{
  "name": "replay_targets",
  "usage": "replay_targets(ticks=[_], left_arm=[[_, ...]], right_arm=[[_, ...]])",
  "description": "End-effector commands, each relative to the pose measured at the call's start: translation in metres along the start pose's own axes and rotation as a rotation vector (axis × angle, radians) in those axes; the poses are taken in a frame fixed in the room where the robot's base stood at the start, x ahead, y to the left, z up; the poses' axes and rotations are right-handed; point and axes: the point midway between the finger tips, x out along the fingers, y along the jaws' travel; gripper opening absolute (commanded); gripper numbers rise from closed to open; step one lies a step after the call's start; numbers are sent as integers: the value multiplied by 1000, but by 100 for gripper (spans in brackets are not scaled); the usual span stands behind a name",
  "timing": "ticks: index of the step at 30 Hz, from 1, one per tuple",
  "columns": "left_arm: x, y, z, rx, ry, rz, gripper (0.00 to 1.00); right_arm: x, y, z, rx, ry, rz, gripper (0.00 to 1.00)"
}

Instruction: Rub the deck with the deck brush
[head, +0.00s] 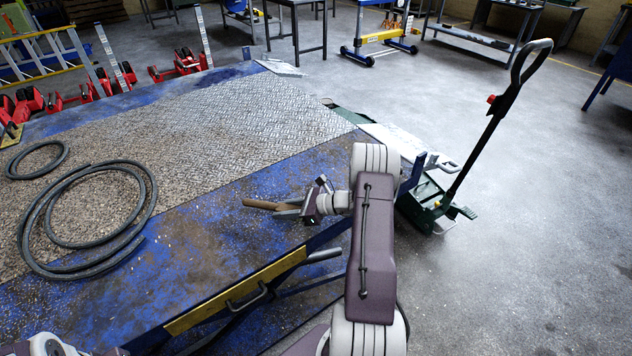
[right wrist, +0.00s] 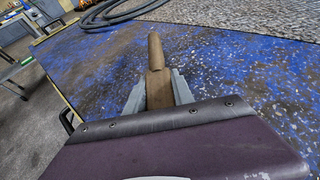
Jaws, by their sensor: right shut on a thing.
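The deck (head: 190,244) is a worn blue platform with rust-brown patches and a grey tread-plate sheet (head: 230,125) over much of it. My right gripper (head: 290,208) is over the deck's near right part, its jaws shut on the brown deck brush (head: 258,204). The right wrist view shows the brush's brown wooden handle (right wrist: 156,60) pointing away between the grey fingers (right wrist: 158,90). Its bristles are not visible, and I cannot tell whether the brush touches the deck. Parts of my left arm show at the bottom left; the left gripper is out of view.
Black hose coils (head: 85,220) lie on the deck's left side. A yellow edge plate (head: 235,290) with a handle marks the near edge. A green pallet-jack-like unit (head: 435,205) with a tall handle stands right of the deck. Red jacks (head: 180,64) stand behind; open floor lies right.

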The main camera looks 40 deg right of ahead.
Motion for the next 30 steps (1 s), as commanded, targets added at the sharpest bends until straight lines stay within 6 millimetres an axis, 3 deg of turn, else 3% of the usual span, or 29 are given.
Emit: replay_targets(ticks=[18, 30], left_arm=[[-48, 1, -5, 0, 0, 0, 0], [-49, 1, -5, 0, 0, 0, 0]], right_arm=[[-18, -1, 57, -8, -1, 14, 0], [-19, -1, 60, -8, -1, 16, 0]])
